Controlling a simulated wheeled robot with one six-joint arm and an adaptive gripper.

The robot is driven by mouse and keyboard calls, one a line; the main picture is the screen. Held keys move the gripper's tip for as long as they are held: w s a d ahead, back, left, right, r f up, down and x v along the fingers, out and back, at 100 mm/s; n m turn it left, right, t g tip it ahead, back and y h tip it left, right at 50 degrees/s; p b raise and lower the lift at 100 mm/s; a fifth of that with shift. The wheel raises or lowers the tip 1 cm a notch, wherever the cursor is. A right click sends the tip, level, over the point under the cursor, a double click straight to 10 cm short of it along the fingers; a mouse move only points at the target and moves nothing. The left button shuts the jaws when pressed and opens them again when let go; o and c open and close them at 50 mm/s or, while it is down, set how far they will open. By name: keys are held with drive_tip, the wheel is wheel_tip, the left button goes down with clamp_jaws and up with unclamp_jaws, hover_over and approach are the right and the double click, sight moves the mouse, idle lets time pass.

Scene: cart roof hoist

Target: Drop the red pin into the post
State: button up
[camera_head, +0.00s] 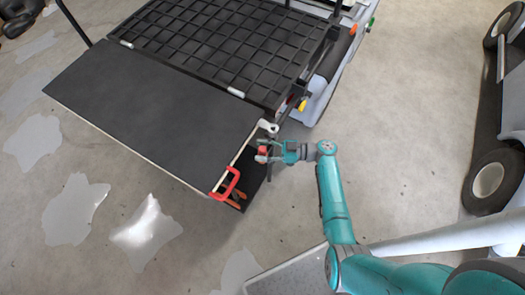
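A small red piece, apparently the red pin (262,151), shows at the tips of my gripper (266,152). The fingers appear closed around it, with a pale bit just below it. The gripper is beside the right edge of the cart's dark panel, just below a white bracket (268,126). The post cannot be picked out with certainty. A dark upright part stands at the cart's rear corner (301,92), beside a yellow piece (302,105). The view is too small to show whether the pin touches anything below.
A red handle (227,184) stands at the lower corner of the dark panel (150,100), with orange-handled tools (238,196) beside it. A black grid rack (220,45) lies behind. A wheeled vehicle (490,180) is at far right. The floor between is clear.

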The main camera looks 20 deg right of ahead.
clamp_jaws()
